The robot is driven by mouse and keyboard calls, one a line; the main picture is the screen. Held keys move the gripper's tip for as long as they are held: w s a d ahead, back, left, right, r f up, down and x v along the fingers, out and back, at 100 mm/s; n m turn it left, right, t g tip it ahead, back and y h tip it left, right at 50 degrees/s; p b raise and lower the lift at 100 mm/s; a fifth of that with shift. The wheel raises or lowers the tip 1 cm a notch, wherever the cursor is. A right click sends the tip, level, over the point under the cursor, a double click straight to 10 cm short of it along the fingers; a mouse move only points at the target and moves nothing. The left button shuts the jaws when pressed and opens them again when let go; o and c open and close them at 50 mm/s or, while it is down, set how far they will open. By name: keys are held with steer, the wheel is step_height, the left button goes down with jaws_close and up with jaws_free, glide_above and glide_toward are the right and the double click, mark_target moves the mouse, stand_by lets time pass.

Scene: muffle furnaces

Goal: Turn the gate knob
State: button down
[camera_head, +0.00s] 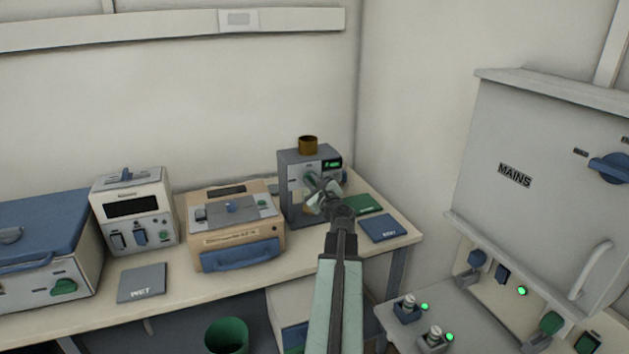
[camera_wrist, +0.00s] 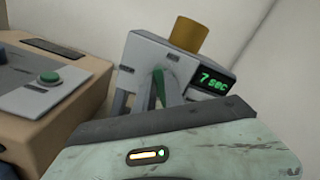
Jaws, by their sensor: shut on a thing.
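A grey device (camera_head: 295,207) with a brass cup (camera_head: 308,145) on top stands at the back right of the bench. In the wrist view the grey device (camera_wrist: 135,52) has a lit green display (camera_wrist: 213,81) reading "7 SEC". A green knob (camera_wrist: 159,86) on its front face shows as a narrow strip between my fingers; I take it to be the gate knob. My gripper (camera_head: 316,184) reaches the device's front and is shut on this knob. My fingers and wrist hide most of the knob and any label by it.
A tan box (camera_head: 236,245) with a blue handle stands just left of the device. Green (camera_head: 364,204) and blue (camera_head: 383,229) cards lie to its right. The grey MAINS cabinet (camera_head: 540,190) and a low panel with knobs are at the right.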

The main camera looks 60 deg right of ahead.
steer(key=n, duration=0.3)
steer(key=f+n+b, duration=0.1)
steer(key=n, duration=0.7)
steer(key=shift+w+a+f, duration=0.15)
steer(key=shift+a+f, duration=0.05)
steer(key=shift+a, duration=0.2)
steer(key=c, duration=1.4)
jaws_free()
steer(key=shift+c, duration=0.2)
